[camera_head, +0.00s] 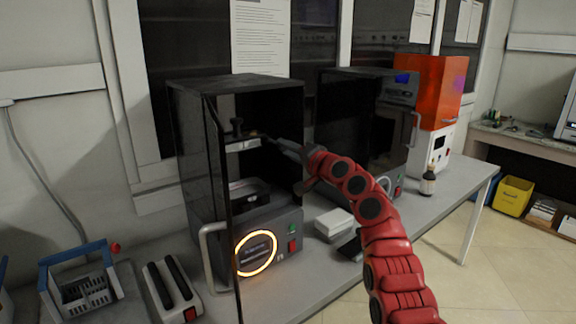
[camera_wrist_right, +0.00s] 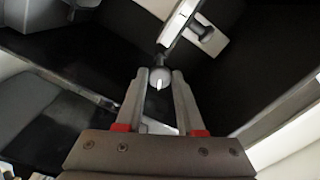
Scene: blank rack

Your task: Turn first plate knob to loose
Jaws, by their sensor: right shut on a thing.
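The plate (camera_head: 243,146) is a small light piece inside the open black machine, with a dark upright knob (camera_head: 237,127) above it. My right gripper (camera_head: 272,141) reaches in from the right beside the plate. In the right wrist view its two fingers (camera_wrist_right: 160,80) are shut on a small round grey knob (camera_wrist_right: 159,76) with a white mark. The plate edge (camera_wrist_right: 180,24) and another dark knob (camera_wrist_right: 201,30) lie just beyond. The gripped knob is too small to make out in the head view. My left gripper is not in view.
The black machine (camera_head: 187,135) has its door open, with a handle (camera_head: 203,255) at the left and a glowing ring dial (camera_head: 256,252) below. A tray (camera_head: 248,190) sits inside under the plate. A second dark machine (camera_head: 340,115) and an orange one (camera_head: 437,85) stand to the right.

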